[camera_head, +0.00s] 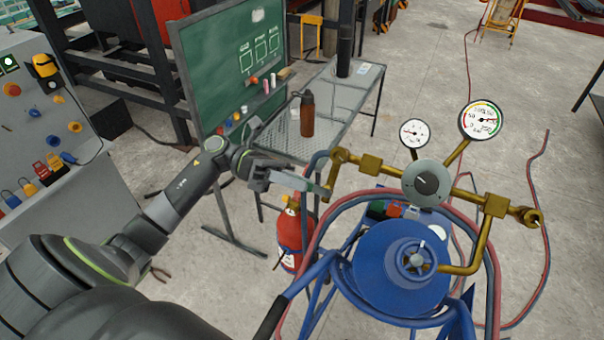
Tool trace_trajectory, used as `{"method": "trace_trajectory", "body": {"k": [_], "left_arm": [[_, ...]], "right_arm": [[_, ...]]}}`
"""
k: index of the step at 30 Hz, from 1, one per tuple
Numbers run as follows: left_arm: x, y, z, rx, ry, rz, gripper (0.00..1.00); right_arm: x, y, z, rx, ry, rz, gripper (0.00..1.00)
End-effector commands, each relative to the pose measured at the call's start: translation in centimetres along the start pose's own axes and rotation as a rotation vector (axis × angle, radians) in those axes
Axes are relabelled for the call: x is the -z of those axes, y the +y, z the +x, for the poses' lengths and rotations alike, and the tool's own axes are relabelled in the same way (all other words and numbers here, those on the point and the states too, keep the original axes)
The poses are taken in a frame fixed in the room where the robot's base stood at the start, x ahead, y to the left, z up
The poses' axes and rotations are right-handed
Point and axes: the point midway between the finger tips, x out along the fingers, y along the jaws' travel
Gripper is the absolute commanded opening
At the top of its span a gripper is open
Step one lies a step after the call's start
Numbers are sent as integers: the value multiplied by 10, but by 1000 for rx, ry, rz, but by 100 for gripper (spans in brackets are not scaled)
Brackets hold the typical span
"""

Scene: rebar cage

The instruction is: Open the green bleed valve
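A brass manifold (455,193) with a round grey regulator knob (426,181) and two white dial gauges stands at the right, above a blue cylinder (398,268). A small greenish part (313,187), perhaps the green bleed valve's handle, shows at the manifold's left end, by the brass elbow (334,172). My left gripper (316,188) reaches in from the left, its fingertips at this greenish part. The fingers are seen side-on and overlap it, so I cannot tell whether they touch or grip it. My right gripper is not in view.
Red and blue hoses (497,262) loop around the blue cart frame (312,272). A red fire extinguisher (293,236) stands below my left gripper. A metal table (335,112) with a brown bottle (307,114) and a green board (232,62) stand behind. A lockout panel (38,125) is at left.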

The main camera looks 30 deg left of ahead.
Motion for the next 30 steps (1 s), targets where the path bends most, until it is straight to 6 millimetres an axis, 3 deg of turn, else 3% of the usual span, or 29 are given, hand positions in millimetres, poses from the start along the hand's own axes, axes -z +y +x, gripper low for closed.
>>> {"method": "trace_trajectory", "body": {"k": [4,14,21,30], "left_arm": [[-1,-1,10,1,-1,0,30],[0,0,12,0,1,0,30],[0,0,12,0,0,0,0],[0,0,12,0,0,0,0]], "right_arm": [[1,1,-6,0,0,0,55],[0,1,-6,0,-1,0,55],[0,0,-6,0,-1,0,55],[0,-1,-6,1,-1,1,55]]}}
